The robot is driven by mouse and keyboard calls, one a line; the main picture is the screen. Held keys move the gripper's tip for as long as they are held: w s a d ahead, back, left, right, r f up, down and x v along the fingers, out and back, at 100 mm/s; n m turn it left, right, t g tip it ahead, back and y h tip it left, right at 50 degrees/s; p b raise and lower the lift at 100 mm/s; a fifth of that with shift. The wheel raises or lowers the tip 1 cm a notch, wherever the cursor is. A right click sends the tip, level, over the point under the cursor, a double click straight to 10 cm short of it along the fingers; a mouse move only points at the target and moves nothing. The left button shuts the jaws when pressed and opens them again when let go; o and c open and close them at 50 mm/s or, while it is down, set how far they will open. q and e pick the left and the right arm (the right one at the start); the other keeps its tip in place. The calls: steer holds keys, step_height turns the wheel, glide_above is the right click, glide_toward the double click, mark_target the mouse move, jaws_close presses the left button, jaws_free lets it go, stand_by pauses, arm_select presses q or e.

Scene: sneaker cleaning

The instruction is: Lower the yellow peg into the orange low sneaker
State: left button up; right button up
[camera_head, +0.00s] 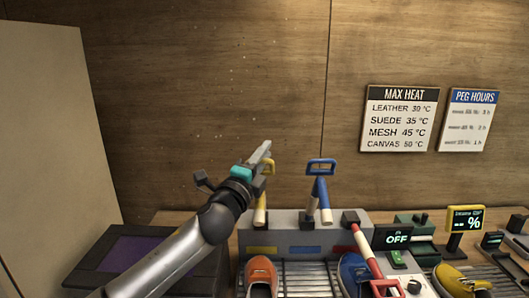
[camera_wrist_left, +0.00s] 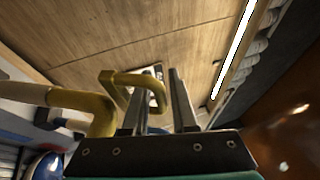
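The yellow peg (camera_head: 260,208) stands upright in the left part of the grey rack, its yellow loop handle at the top. The handle (camera_wrist_left: 137,80) also shows close up in the left wrist view. My left gripper (camera_head: 264,152) is at the height of the handle. In the left wrist view its two fingers (camera_wrist_left: 163,100) are apart, with part of the handle beside and behind the left finger. I cannot tell whether they touch it. The orange low sneaker (camera_head: 261,273) is in front of the rack, its lower part cut off by the frame. My right gripper is not in view.
A blue peg (camera_head: 322,190) stands right of the yellow one on the grey rack (camera_head: 290,238). A red and white peg (camera_head: 370,255) leans forward near the blue sneaker (camera_head: 353,272). A yellow sneaker (camera_head: 455,281) and small displays are at the right. A dark box (camera_head: 110,262) is at the left.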

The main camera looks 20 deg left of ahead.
arm_select(q)
steer(key=shift+w, duration=0.25)
steer(key=shift+c, duration=0.3)
jaws_close()
stand_by(1.0)
